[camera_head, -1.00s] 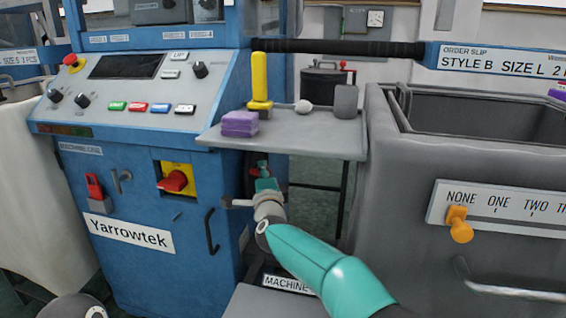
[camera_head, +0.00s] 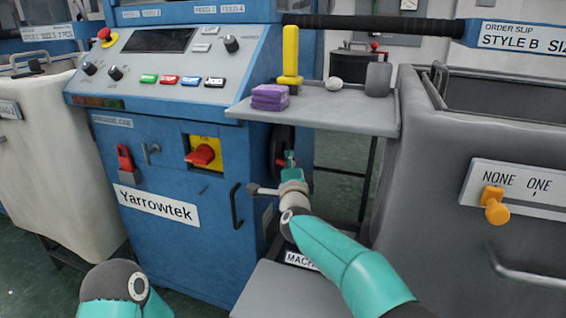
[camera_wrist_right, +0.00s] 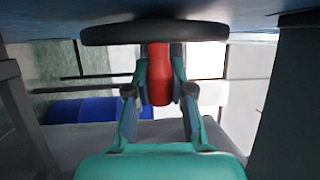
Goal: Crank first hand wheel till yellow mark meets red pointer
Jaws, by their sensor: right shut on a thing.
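The hand wheel (camera_head: 280,150) is a dark wheel on the right side of the blue machine, seen nearly edge-on under the small shelf. In the right wrist view its black rim (camera_wrist_right: 155,33) runs across the top. A red crank handle (camera_wrist_right: 159,78) stands out from it. My right gripper (camera_head: 287,163) is at the wheel; in the wrist view its fingers (camera_wrist_right: 159,88) are shut on the red handle, one on each side. No yellow mark or red pointer can be made out. My left arm shows at bottom left, its gripper out of view.
The grey shelf (camera_head: 330,112) above the wheel holds purple blocks (camera_head: 269,97) and a yellow-handled item (camera_head: 290,55). A grey bin (camera_head: 440,160) with an orange knob (camera_head: 494,205) stands at right. A black door handle (camera_head: 236,206) is left of my right gripper.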

